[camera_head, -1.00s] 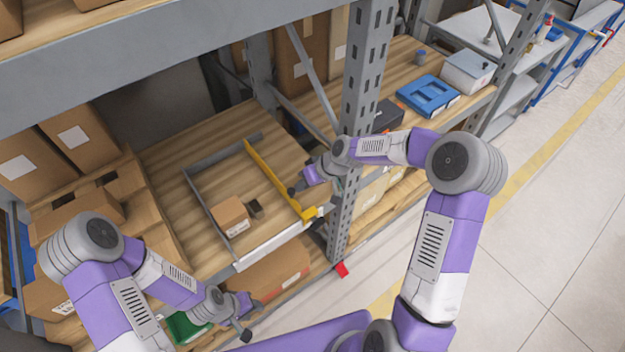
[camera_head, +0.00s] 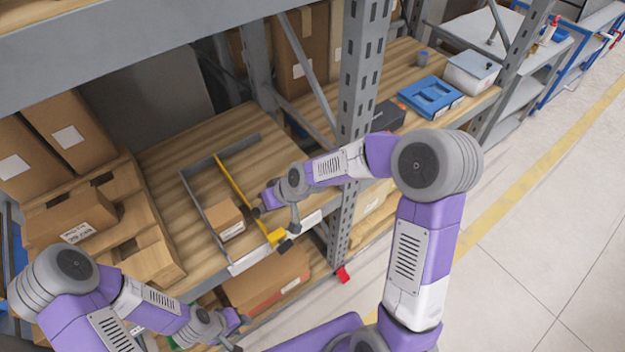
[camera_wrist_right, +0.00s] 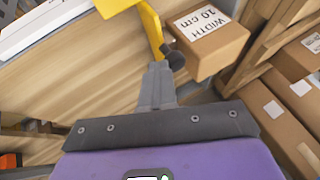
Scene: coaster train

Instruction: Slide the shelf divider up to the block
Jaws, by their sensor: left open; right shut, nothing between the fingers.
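The yellow shelf divider (camera_head: 236,183) stands on the wooden shelf, right of a small brown carton block (camera_head: 223,218). The carton's label reads WIDTH 10 cm in the right wrist view (camera_wrist_right: 207,35). My right gripper (camera_head: 259,210) is shut and empty, at the divider's right side. In the right wrist view its fingers (camera_wrist_right: 157,80) reach close to the yellow divider (camera_wrist_right: 150,25); contact is unclear. A dark lump there is hard to identify. My left gripper (camera_head: 236,335) is open and empty, low in front of the shelf.
A grey rail (camera_head: 203,205) lies left of the carton. A grey rack upright (camera_head: 352,130) stands right of my right gripper. Bare shelf lies behind the carton.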

